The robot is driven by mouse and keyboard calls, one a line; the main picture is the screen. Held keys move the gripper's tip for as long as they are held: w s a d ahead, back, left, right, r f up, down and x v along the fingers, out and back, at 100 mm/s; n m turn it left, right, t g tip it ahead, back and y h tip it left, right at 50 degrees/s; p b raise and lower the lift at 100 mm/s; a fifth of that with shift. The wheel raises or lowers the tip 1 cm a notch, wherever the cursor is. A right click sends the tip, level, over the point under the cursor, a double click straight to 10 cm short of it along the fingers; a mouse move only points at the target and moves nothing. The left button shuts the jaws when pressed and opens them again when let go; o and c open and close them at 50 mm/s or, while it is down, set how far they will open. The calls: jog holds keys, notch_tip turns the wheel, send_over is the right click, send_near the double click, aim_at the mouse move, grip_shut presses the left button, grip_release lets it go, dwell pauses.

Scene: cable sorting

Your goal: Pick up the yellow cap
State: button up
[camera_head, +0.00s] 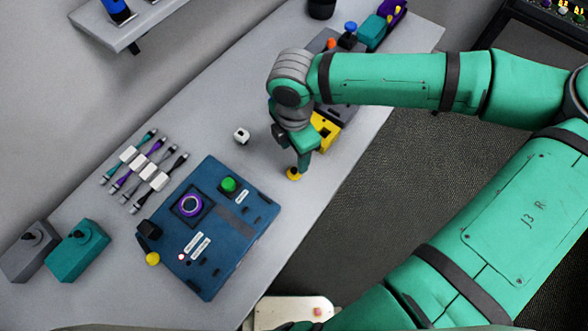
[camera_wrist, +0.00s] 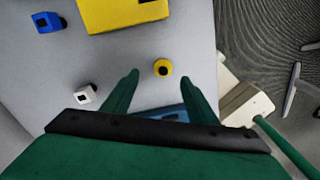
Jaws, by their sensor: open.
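A small round yellow cap (camera_head: 293,174) with a dark centre sits on the grey table near its front edge. In the wrist view the yellow cap (camera_wrist: 163,68) lies in line with the gap between my fingertips, nearer the right finger. My gripper (camera_head: 303,170) points down at the table right beside the cap and partly covers it in the head view. In the wrist view my gripper (camera_wrist: 160,74) has its two green fingers apart, with nothing held. Whether a finger touches the cap cannot be told. Another yellow round piece (camera_head: 152,259) lies beside the blue box.
The blue box (camera_head: 228,243) with a green button stands left of my gripper. A white cube (camera_head: 241,136) and a yellow block (camera_head: 325,132) are close by. Several cables (camera_head: 135,190) and two joystick boxes lie further left. The table's front edge is close.

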aim_at(294, 169)
notch_tip(294, 169, down, 2)
jog(key=shift+f, duration=0.1)
jog(key=f, duration=0.2)
jog(key=s+f, duration=0.1)
jog(key=f, duration=0.1)
jog(key=shift+f, duration=0.55)
jog(key=c, duration=1.1)
